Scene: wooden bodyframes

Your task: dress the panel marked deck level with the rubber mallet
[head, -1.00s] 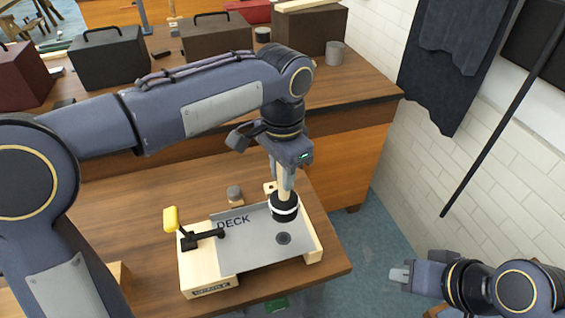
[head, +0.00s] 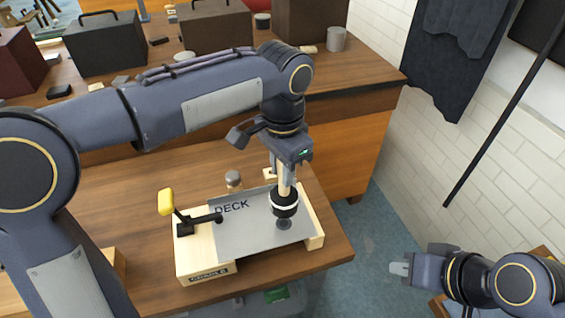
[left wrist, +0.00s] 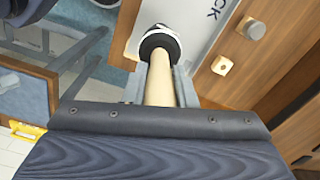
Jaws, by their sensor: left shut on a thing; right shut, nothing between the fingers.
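The grey panel marked DECK (head: 252,230) lies on a pale wooden fixture (head: 188,258) on the table. A toggle clamp with a yellow handle (head: 167,202) reaches over its left edge. A dark round spot (head: 284,224) shows on the panel's right part. My left gripper (head: 284,172) is shut on the wooden handle of the rubber mallet, whose black head with a white band (head: 284,202) hangs down over that spot. The mallet head also shows in the left wrist view (left wrist: 160,42); I cannot tell if it touches the panel. My right gripper (head: 400,268) is shut and empty, away from the table.
A small round-topped peg (head: 233,180) stands behind the panel. Toolboxes (head: 104,42) and a grey cup (head: 336,39) stand on the back bench. A white brick wall (head: 500,175) is at the right.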

